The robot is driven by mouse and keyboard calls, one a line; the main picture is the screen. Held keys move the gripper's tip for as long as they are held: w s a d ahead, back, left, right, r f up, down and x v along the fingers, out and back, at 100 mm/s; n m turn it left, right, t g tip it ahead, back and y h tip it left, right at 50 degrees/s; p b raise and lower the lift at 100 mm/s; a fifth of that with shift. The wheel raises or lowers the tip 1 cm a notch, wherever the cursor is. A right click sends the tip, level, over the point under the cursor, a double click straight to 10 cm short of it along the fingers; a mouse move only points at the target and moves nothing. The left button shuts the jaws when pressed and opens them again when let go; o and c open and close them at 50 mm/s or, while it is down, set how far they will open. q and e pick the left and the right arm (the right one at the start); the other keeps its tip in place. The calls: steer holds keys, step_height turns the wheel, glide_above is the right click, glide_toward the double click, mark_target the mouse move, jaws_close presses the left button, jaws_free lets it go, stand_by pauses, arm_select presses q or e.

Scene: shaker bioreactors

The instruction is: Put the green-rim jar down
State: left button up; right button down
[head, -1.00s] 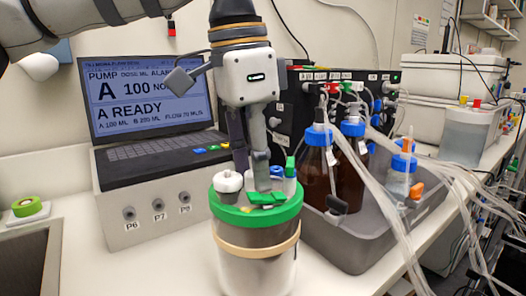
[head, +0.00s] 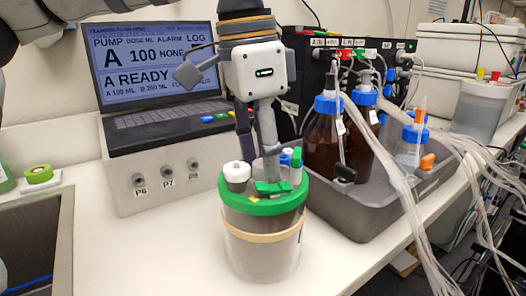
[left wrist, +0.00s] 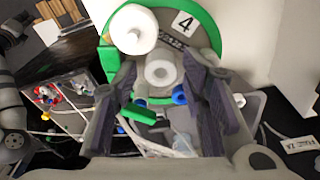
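The green-rim jar (head: 262,235) stands upright in the middle of the head view, with a tan band around its clear body. Its lid carries a white cap, a grey centre port and small blue and green fittings. My left gripper (head: 268,178) points down onto the lid, its fingers closed around the centre port. In the left wrist view, the fingers (left wrist: 160,85) sit either side of the grey port on the jar lid (left wrist: 205,25), marked 4. I cannot tell whether the jar's base touches the bench. My right gripper is not in view.
A pump box with a screen (head: 155,70) stands behind left. A grey tray (head: 365,220) with brown bottles (head: 322,150) is close on the jar's right, with clear tubes running off it. A dark-topped device (head: 35,240) is at far left. Bare bench (head: 150,250) lies left of the jar.

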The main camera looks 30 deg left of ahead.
arm_select(q)
step_height(320, 180, up, 12)
steer(key=s+p, duration=0.1)
steer(key=shift+a, duration=0.45)
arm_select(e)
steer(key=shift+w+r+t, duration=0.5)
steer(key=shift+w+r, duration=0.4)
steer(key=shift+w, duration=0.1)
